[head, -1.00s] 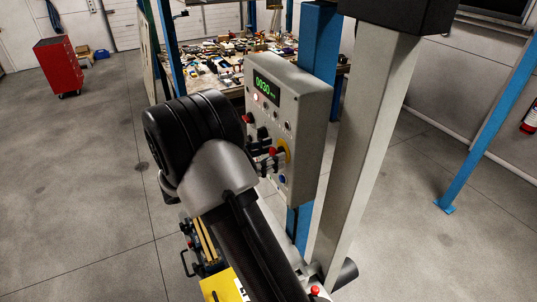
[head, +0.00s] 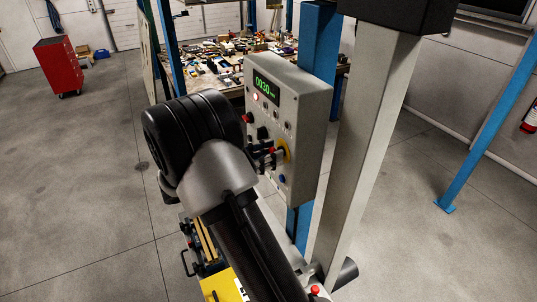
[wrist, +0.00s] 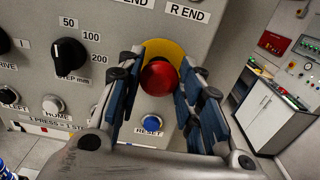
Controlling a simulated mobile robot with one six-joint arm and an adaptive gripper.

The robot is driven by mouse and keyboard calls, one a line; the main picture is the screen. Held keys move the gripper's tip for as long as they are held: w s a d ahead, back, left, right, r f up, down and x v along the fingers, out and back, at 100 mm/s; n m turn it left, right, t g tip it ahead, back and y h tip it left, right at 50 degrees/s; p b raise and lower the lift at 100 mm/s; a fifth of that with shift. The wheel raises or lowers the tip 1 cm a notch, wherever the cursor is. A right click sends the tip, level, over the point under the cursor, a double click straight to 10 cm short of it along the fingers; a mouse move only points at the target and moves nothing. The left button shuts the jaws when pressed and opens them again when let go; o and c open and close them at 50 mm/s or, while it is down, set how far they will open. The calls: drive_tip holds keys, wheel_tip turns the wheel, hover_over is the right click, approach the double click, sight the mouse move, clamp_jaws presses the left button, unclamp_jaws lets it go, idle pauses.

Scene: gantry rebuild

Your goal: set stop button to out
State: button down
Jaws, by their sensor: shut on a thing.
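The red stop button (wrist: 159,77) is a round mushroom head on a yellow backing plate (wrist: 166,47) on the grey control panel. In the wrist view it lies between the two blue-padded fingers of my gripper (wrist: 160,88). The gripper is shut on the button, one finger at each side. In the head view my gripper (head: 271,156) reaches the panel's front from the left. Its fingers partly hide the button there, and the yellow plate (head: 286,148) shows behind them. I cannot tell how far out the button stands.
A blue reset button (wrist: 152,123) sits just below the stop button. A black step knob (wrist: 69,56) and a white home button (wrist: 53,105) are to the left. A grey post (head: 368,140) stands right of the panel. A red tool cabinet (head: 62,66) is far back.

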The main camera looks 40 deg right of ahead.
drive_tip(key=shift+w+a, duration=0.15)
drive_tip(key=shift+a, duration=0.4)
drive_tip(key=c, duration=1.6)
unclamp_jaws()
drive_tip(key=shift+d, duration=0.1)
drive_tip(key=o, duration=0.4)
drive_tip(key=shift+a, duration=0.3)
drive_tip(key=shift+o, duration=0.4)
drive_tip(key=shift+d, duration=0.2)
drive_tip(key=shift+a, duration=0.1)
drive_tip(key=v, duration=1.1)
drive_tip(key=shift+w+a, duration=0.2)
drive_tip(key=shift+a, duration=0.2)
